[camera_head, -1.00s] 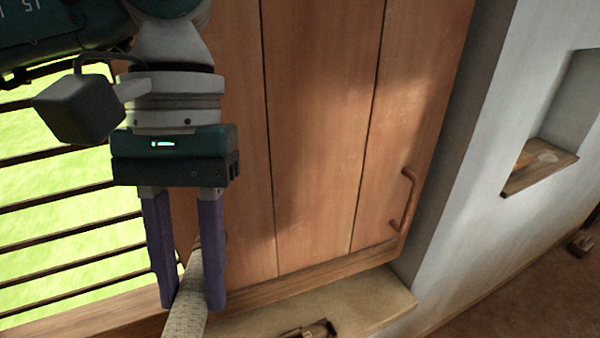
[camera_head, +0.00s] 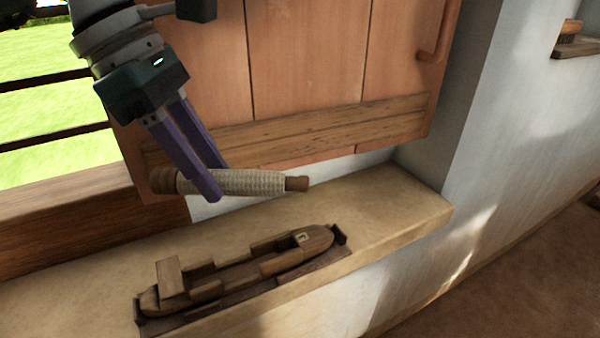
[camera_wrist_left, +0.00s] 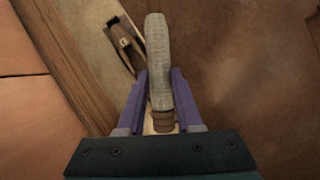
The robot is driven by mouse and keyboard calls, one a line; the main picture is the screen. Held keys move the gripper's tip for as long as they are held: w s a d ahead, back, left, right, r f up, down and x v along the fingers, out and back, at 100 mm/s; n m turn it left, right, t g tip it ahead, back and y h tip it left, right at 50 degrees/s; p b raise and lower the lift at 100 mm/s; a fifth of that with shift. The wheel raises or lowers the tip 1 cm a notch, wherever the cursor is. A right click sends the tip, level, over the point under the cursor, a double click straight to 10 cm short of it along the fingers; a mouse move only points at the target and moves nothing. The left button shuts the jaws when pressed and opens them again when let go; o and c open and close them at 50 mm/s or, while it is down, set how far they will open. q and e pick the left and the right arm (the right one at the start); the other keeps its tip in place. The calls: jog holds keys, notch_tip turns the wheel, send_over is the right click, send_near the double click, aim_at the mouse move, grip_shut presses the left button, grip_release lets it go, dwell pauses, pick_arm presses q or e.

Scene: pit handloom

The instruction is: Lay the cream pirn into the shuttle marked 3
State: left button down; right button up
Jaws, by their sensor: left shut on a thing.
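My left gripper (camera_head: 215,183) is shut on the cream pirn (camera_head: 250,182), a ribbed cream winding with brown wooden ends. It holds the pirn roughly level above the back of the sill. The pirn also shows between the purple fingers in the left wrist view (camera_wrist_left: 158,65). A dark wooden shuttle (camera_head: 240,266) lies on the sill below, in a dark holder, with a pale mark near its right end that I cannot read surely. A small block stands up at its left end. In the left wrist view the shuttle (camera_wrist_left: 126,45) is partly hidden behind the pirn. My right gripper is not in view.
The pale stone sill (camera_head: 395,212) has free room right of the shuttle. A wooden shutter (camera_head: 310,70) with a handle stands behind it. A barred window (camera_head: 40,110) is at left.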

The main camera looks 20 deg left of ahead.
pick_arm(q)
jog(key=w+a+f+n+b, duration=0.1)
jog(key=f+n+b, duration=0.1)
jog(key=f+b, duration=0.3)
jog(key=w+a+f+n+t+b, duration=0.1)
jog(key=f+n+b, duration=0.1)
jog(key=f+b, duration=0.4)
jog(key=w+a+f+n+y+b, duration=0.1)
jog(key=f+b, duration=0.5)
jog(key=f, duration=0.2)
jog(key=shift+w+f+n+t, duration=0.1)
jog(key=shift+f+n+t, duration=0.15)
jog(key=shift+n+t, duration=0.15)
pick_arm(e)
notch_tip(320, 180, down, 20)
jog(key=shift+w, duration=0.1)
pick_arm(q)
jog(key=c, duration=0.5)
grip_release()
notch_tip(320, 180, up, 8)
jog(key=p, duration=0.6)
jog(key=shift+p, duration=0.35)
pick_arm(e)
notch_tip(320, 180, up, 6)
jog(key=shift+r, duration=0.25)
